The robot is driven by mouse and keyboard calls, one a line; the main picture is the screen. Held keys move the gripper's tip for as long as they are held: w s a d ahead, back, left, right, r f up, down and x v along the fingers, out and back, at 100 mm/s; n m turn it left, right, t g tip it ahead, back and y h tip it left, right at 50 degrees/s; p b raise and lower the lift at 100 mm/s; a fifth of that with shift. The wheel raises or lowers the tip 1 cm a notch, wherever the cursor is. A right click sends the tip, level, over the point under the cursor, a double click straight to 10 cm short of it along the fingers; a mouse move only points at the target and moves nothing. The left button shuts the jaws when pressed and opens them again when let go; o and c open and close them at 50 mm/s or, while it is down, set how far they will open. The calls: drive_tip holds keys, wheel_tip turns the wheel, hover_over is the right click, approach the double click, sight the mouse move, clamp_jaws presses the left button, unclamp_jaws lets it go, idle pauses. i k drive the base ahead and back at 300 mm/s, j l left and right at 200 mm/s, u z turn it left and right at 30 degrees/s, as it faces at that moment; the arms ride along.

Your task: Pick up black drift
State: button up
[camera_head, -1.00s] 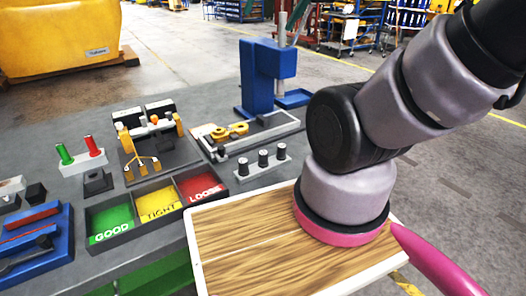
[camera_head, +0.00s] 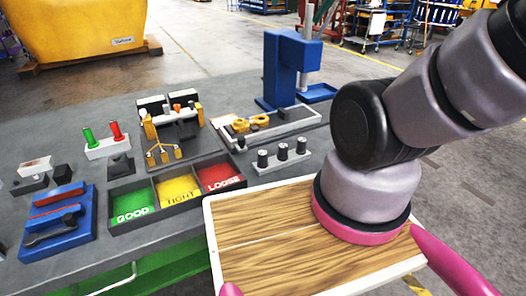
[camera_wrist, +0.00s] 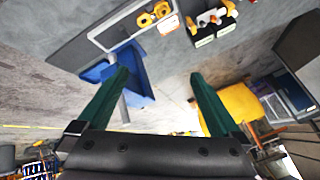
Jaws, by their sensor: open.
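I cannot tell for sure which thing is the black drift. A long black tool (camera_head: 55,234) lies in the blue tray (camera_head: 40,255) at the left of the bench in the head view. Several short black-topped pins (camera_head: 282,152) stand upright in a pale grey holder (camera_head: 275,166) at the middle of the bench. My gripper (camera_wrist: 158,88) shows in the wrist view with its two dark green fingers wide apart and nothing between them. In the head view its fingers are out of sight, and my arm is over the right side, away from the bench things.
A sorting box (camera_head: 150,226) has green GOOD, yellow TIGHT and red LOOSE compartments. A tall blue press (camera_head: 287,70) stands at the back, beside a tray with yellow parts (camera_head: 243,124). A holder with green and red handles (camera_head: 106,150) is at left. Some bare grey bench lies between them.

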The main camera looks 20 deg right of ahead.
sight(262, 163)
drive_tip(key=k+j+z, duration=0.2)
drive_tip(key=z, duration=0.15)
drive_tip(key=k+j+z, duration=0.1)
drive_tip(key=k+z, duration=0.15)
drive_tip(key=z, duration=0.15)
